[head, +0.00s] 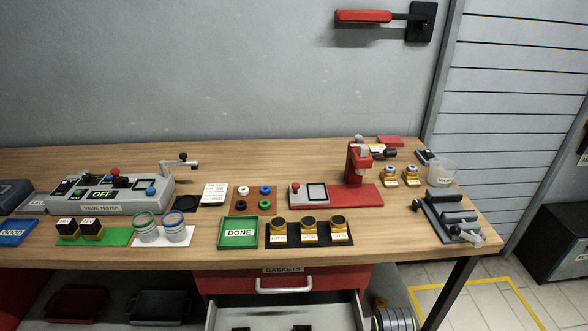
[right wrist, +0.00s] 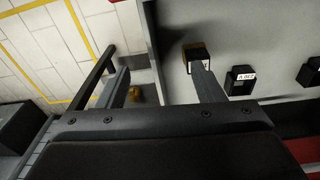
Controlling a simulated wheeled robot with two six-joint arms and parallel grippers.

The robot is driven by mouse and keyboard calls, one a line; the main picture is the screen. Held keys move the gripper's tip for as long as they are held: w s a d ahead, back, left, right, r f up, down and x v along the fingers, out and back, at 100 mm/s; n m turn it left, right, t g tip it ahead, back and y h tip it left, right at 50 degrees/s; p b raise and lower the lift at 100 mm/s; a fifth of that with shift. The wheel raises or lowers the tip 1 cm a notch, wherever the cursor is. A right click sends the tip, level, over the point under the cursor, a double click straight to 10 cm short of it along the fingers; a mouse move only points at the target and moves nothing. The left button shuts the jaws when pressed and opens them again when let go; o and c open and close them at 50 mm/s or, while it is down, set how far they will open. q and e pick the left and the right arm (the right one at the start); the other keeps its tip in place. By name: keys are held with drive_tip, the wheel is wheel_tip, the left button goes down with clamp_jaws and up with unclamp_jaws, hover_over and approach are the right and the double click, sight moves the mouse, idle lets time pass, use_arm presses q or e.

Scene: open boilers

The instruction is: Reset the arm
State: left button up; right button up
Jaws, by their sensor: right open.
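My right gripper (right wrist: 158,82) shows in the right wrist view, with its two fingers spread apart and nothing between them. One finger overlaps a black block with a gold side and a white label (right wrist: 194,50); I cannot tell whether they touch. Neither arm nor gripper shows in the head view, and my left gripper is not seen. Below the wooden table (head: 225,262), the drawer labelled GASKETS (head: 285,310) is open, with dark blocks (head: 302,328) at the picture's bottom edge.
The table holds a grey valve tester (head: 105,193), a green DONE tray (head: 238,232), several gold-and-black labelled blocks (head: 308,230), a red press (head: 358,160) and a grey clamp fixture (head: 455,216). In the right wrist view, a yellow-lined tiled floor (right wrist: 45,50) and more black blocks (right wrist: 240,80) show.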

drive_tip(key=s+d+r+t+h, duration=0.1)
drive_tip(key=s+d+r, duration=0.4)
drive_tip(key=s, duration=0.4)
drive_tip(key=s+d+r+t+h, duration=0.1)
drive_tip(key=s+d+r+t, duration=0.1)
drive_tip(key=s+d+r, duration=0.5)
drive_tip(key=s+f+g, duration=0.2)
drive_tip(key=s+f, duration=0.1)
drive_tip(key=f, duration=2.6)
drive_tip(key=s+f+y, duration=0.1)
drive_tip(key=s+f, duration=1.3)
drive_tip(key=shift+s+a+f+g, duration=0.25)
drive_tip(key=shift+a+f+g, duration=0.05)
drive_tip(key=shift+a+g, duration=0.1)
